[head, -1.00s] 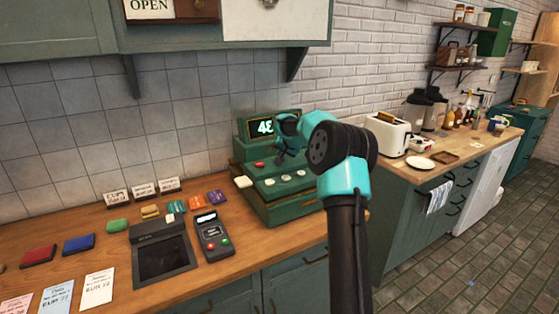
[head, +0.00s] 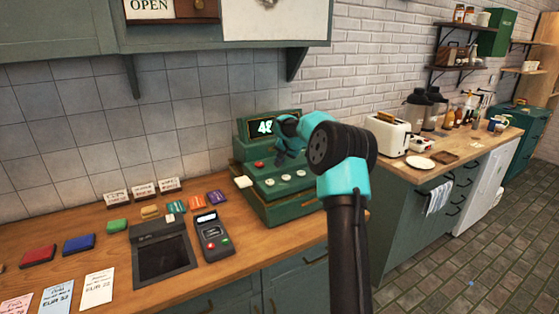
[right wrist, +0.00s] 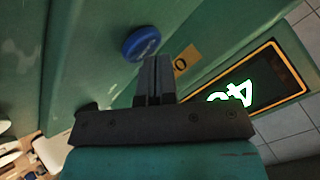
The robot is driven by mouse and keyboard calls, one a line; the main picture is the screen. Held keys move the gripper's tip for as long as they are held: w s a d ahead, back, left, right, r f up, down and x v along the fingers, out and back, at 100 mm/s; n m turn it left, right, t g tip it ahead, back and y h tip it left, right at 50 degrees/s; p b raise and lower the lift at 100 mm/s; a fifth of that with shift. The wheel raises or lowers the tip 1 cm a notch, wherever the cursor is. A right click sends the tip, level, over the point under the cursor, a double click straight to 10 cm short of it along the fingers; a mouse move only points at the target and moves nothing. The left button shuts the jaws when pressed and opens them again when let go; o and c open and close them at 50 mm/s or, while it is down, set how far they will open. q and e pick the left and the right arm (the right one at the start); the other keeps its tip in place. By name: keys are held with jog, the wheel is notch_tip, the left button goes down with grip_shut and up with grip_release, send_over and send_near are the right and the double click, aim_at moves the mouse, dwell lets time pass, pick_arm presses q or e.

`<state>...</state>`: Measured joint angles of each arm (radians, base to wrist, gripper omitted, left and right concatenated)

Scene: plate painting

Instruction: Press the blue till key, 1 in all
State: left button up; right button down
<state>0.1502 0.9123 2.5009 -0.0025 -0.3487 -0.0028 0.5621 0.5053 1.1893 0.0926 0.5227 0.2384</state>
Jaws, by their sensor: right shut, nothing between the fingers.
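The green till (head: 290,207) stands on the wooden counter, its display (head: 262,128) lit with digits partly covered by my right arm. My right gripper (head: 283,160) is over the till's sloped key face, shut and empty. The right wrist view shows its closed fingers (right wrist: 157,63) just beside the round blue key (right wrist: 141,43). They look close to the key, but I cannot tell whether they touch it. The blue key is hidden behind the gripper in the head view. A red key (head: 258,164) and several pale keys (head: 285,181) show there. My left gripper is not in view.
A card reader (head: 213,236) and a dark tray-like device (head: 162,256) stand left of the till. Coloured pads, including a blue one (head: 79,244), and price cards lie further left. A toaster (head: 388,133) stands on the counter at the right.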

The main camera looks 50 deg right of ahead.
jog(key=shift+f, duration=0.25)
jog(key=shift+r, duration=0.2)
dwell(0.4)
jog(key=shift+r, duration=0.75)
jog(key=shift+r, duration=0.1)
jog(key=shift+r, duration=2.4)
jog(key=shift+a, duration=0.1)
